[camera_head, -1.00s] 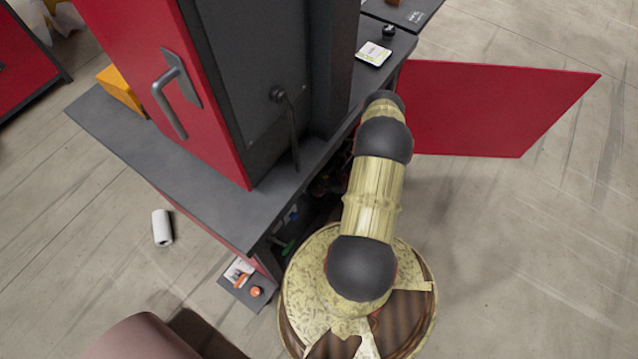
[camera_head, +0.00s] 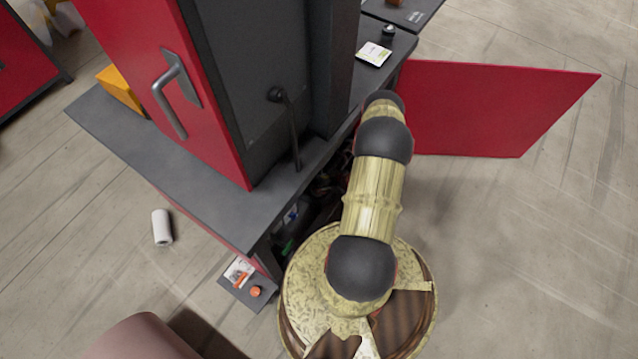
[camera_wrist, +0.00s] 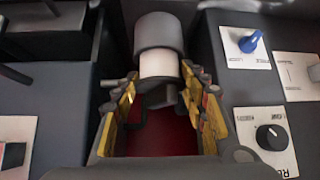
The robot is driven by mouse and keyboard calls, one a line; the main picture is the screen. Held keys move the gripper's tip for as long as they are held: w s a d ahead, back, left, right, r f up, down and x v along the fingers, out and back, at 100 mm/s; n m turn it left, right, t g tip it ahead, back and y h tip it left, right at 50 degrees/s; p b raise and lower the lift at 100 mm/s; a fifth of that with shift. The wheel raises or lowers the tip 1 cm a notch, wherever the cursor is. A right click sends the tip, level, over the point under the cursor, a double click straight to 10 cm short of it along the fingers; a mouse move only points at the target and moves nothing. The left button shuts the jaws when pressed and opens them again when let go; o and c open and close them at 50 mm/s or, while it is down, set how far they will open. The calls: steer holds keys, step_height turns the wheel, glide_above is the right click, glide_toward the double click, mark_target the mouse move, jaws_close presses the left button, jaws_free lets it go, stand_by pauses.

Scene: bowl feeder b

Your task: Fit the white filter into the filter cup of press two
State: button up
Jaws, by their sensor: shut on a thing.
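In the wrist view, my gripper (camera_wrist: 160,76) has its yellow fingers on either side of a white cylinder, the white filter (camera_wrist: 157,64), and is shut on it. A grey cylindrical piece (camera_wrist: 158,31), which looks like the filter cup, is directly beyond the filter and in line with it. The filter's far end is hidden at the grey rim; I cannot tell whether it is inside or only against it. No label shows which press this is. In the head view my gripper and the held filter are hidden.
In the wrist view, a blue knob (camera_wrist: 250,41) and a black knob (camera_wrist: 270,137) are on panels at the right. In the head view, a red-and-dark cabinet (camera_head: 225,110) stands on a grey bench (camera_head: 205,195). An open red panel (camera_head: 495,110) and a white roll (camera_head: 162,227) also show.

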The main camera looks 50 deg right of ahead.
steer(key=shift+r, duration=0.2)
steer(key=shift+r+p, duration=0.75)
steer(key=shift+r, duration=0.3)
